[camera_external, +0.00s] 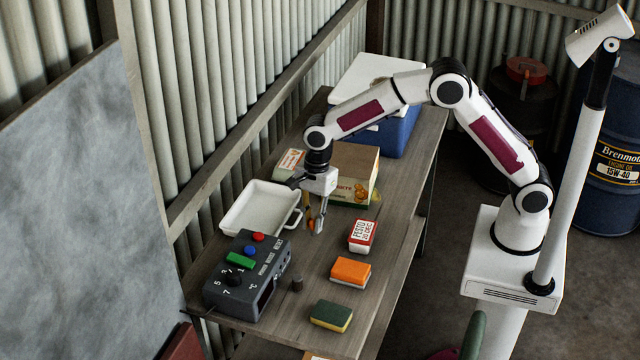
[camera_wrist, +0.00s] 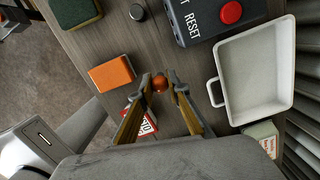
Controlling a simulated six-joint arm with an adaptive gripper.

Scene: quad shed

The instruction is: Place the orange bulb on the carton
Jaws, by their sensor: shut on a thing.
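My gripper (camera_external: 315,226) points down over the table, between the white tray and the red-and-white PESTO box. In the wrist view, my gripper (camera_wrist: 160,83) is shut on the small round orange bulb (camera_wrist: 160,85), which sits between its fingertips. In the external view the bulb is mostly hidden by the fingers, and its height above the table is hard to tell. The brown carton (camera_external: 364,166) with a printed label stands behind and to the right of my gripper, partly hidden by my arm. The carton is not clearly seen in the wrist view.
The white tray (camera_external: 236,226) is left of my gripper. The PESTO box (camera_external: 362,236), orange sponge (camera_external: 350,272), green-yellow sponge (camera_external: 331,316) and dark control box (camera_external: 238,290) stand nearby. A blue cooler (camera_external: 398,133) with a white lid is behind the carton.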

